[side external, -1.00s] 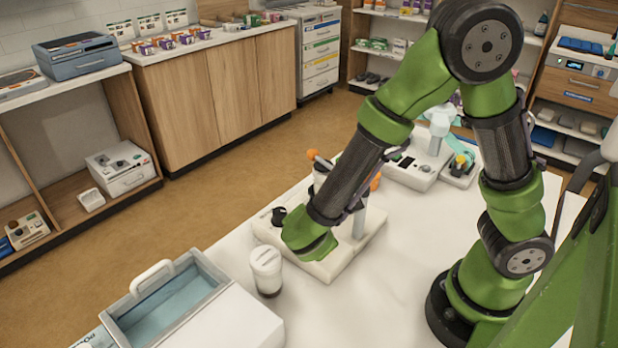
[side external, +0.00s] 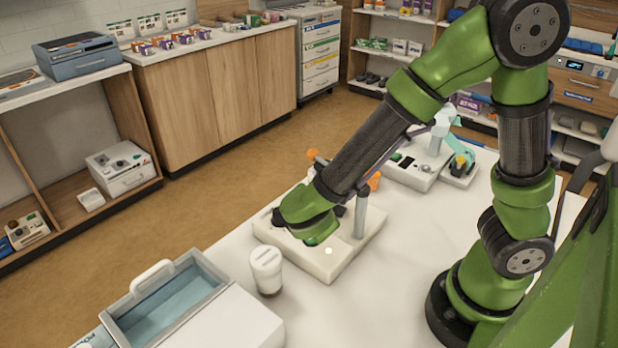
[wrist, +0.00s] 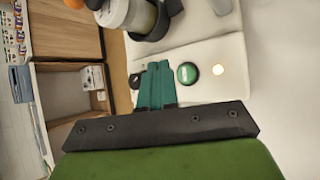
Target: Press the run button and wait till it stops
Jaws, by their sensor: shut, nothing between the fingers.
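A white device base (side external: 345,258) stands on the table, with a vertical post (side external: 360,214). In the wrist view, a round green button (wrist: 187,73) with a pale label sits on the base (wrist: 228,46). A small round lamp (wrist: 218,70) glows warm white beside it; the lamp also shows in the side view (side external: 328,251). My gripper (wrist: 160,67) is shut and empty, its teal fingers just left of the button in the picture. They appear apart from it; their height above the base is hard to judge.
A white-lidded jar (side external: 266,270) stands close to the base's left front. An open blue-lined box (side external: 170,292) is at the table's front left. Another white device (side external: 412,170) stands behind. A dark clamp and container (wrist: 140,18) are close to my fingertips.

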